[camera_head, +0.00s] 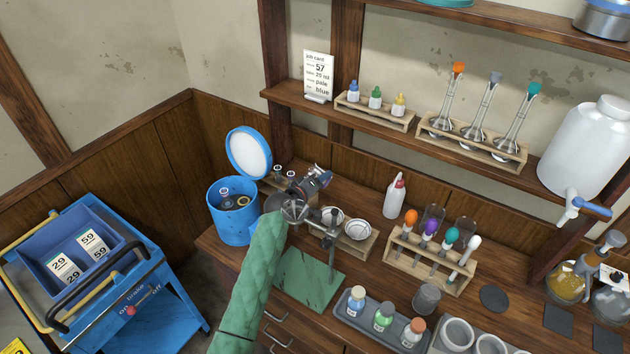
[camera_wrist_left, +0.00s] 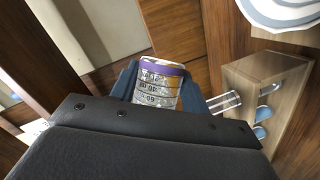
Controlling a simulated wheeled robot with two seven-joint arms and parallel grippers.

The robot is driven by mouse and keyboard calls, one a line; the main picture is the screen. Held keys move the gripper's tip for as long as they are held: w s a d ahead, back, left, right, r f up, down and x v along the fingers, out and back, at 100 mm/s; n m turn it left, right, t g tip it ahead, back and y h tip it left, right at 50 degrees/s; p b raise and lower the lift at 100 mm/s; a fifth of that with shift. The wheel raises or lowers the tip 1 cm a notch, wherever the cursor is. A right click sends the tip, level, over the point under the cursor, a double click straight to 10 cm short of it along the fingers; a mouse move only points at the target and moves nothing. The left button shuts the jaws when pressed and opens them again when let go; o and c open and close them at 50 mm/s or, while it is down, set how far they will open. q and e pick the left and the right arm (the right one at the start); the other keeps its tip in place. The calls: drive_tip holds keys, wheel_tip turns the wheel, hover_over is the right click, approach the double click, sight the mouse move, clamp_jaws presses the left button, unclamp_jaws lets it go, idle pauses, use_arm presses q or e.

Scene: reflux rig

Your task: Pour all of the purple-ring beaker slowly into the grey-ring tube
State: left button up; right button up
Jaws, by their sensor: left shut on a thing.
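The purple-ring beaker (camera_wrist_left: 158,86) shows in the left wrist view as a clear graduated glass with a purple band, between the blue-grey fingers. My left gripper (camera_head: 315,182) is shut on it, raised above the bench near the clamp stand (camera_head: 332,252). In the head view the gripper and wrist largely hide the beaker, so its tilt and fill are unclear. I cannot make out a grey-ring tube with certainty. The tube rack (camera_head: 428,262) holds tubes with orange, purple, teal and pale tops. My right gripper is not in view.
A blue bin (camera_head: 232,222) with its lid raised stands left of the gripper. A small wooden rack (camera_wrist_left: 250,88) is close to the beaker. A bottle tray (camera_head: 372,325) stands at the front, and a white squeeze bottle (camera_head: 394,198) behind. The green mat (camera_head: 300,280) is mostly clear.

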use_arm(q)
drive_tip(key=shift+d+f+n, duration=0.3)
drive_tip(key=shift+d+f, duration=0.1)
drive_tip(key=shift+f, duration=0.1)
drive_tip(key=shift+s+a+r+n+h, duration=0.15)
drive_tip(key=shift+r+n+h, duration=0.2)
drive_tip(key=shift+n, duration=0.15)
drive_tip(key=shift+r, duration=0.1)
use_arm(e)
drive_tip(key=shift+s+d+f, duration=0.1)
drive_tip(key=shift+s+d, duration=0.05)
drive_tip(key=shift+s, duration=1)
use_arm(q)
drive_tip(key=shift+r+n+t, duration=0.15)
drive_tip(key=shift+n+t, duration=0.15)
drive_tip(key=shift+n, duration=0.1)
drive_tip(key=shift+r+n+h, duration=0.1)
drive_tip(key=shift+n+h, duration=0.15)
drive_tip(key=shift+n, duration=0.05)
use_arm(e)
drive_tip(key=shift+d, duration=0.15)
use_arm(q)
drive_tip(key=shift+r, duration=0.15)
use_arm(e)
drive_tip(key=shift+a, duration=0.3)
use_arm(q)
drive_tip(key=shift+n, duration=0.3)
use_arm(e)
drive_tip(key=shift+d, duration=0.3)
